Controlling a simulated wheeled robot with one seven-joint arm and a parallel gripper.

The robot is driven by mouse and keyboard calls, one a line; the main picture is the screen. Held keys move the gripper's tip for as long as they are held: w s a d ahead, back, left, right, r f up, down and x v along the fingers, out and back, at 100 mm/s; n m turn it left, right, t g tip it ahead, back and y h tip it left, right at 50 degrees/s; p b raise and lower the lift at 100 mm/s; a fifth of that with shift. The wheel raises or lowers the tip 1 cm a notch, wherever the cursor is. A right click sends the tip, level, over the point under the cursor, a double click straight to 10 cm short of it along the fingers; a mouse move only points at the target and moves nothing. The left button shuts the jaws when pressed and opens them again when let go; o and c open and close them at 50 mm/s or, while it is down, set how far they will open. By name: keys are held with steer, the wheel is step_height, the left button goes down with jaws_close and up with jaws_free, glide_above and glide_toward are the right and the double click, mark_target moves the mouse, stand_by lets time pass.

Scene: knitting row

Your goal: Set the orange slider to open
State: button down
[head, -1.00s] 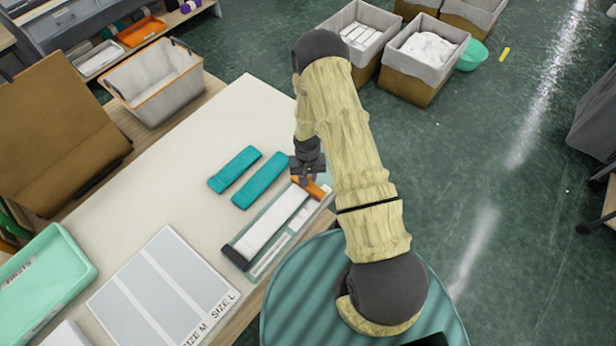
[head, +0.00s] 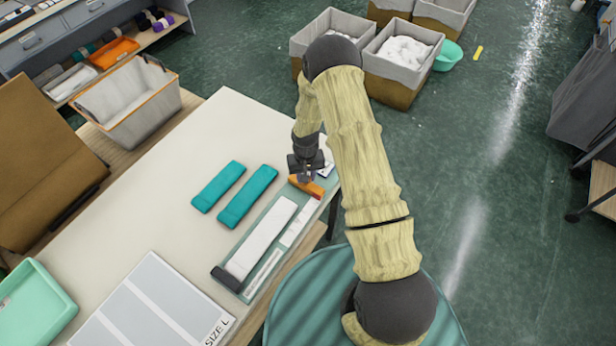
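The orange slider (head: 309,187) sits at the far right end of a grey-green measuring board (head: 243,255) on the table. A long white folded piece (head: 262,238) lies on the board, between the slider and a dark stop (head: 227,279) at the near left end. My gripper (head: 304,178) points down right at the slider, over its left part. The fingertips are small and partly merged with the slider, so I cannot tell whether they grip it. White label strips (head: 300,222) run along the board's right side.
Two teal folded pieces (head: 218,187) (head: 247,197) lie left of the board. A sheet marked SIZE L (head: 150,310) and a mint tray (head: 35,305) lie at the near left. The pale table (head: 240,125) is clear behind the teal pieces.

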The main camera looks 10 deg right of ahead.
steer(key=shift+w+d, duration=0.15)
steer(key=shift+w, duration=0.05)
steer(key=c, duration=1.1)
jaws_free()
steer(key=shift+d, duration=0.1)
steer(key=shift+o, duration=0.2)
step_height(320, 180, up, 18)
steer(key=b, duration=0.5)
steer(key=shift+f, duration=0.25)
steer(key=shift+s, duration=0.1)
